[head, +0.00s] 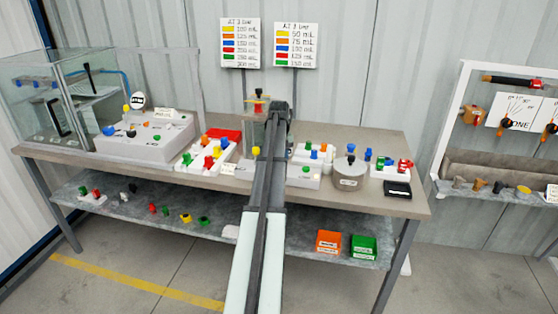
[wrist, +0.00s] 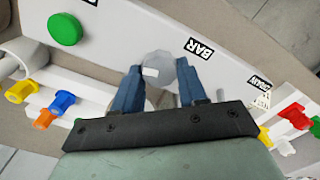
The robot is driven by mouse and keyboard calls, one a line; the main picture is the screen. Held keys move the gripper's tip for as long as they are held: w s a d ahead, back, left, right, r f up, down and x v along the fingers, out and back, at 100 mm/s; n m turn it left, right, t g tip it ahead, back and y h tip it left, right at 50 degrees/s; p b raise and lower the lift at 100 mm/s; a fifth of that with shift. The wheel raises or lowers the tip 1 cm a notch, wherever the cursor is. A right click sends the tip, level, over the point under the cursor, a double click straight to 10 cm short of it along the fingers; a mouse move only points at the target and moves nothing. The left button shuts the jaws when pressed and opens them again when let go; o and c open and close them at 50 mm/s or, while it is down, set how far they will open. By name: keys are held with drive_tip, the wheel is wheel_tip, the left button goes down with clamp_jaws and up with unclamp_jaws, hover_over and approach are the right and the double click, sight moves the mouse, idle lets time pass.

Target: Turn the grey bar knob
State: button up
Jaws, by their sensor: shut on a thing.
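The grey bar knob (wrist: 158,64) is a small round grey knob on a white panel (wrist: 232,66), beside a black BAR label (wrist: 199,48) in the wrist view. My gripper (wrist: 161,74) has its two blue fingers on either side of the knob, shut on it. The fingers cover part of the knob's sides. In the head view my arm covers the knob and the gripper, so neither shows there.
A green button (wrist: 65,29) sits on the same panel. Yellow, blue and orange valves (wrist: 62,103) lie close by on the left. In the head view the workbench (head: 385,204) is crowded on both sides of my arm. A grey cylinder (head: 349,174) stands to the right.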

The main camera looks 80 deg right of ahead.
drive_tip(key=m, duration=0.4)
drive_tip(key=shift+m, duration=0.3)
drive_tip(key=m, duration=0.5)
drive_tip(key=shift+m, duration=0.3)
drive_tip(key=m, duration=0.4)
drive_tip(key=shift+s, duration=0.1)
drive_tip(key=m, duration=0.4)
drive_tip(key=shift+m, duration=0.3)
drive_tip(key=o, duration=1.1)
drive_tip(key=shift+c, duration=0.2)
wheel_tip(320, 180, up, 14)
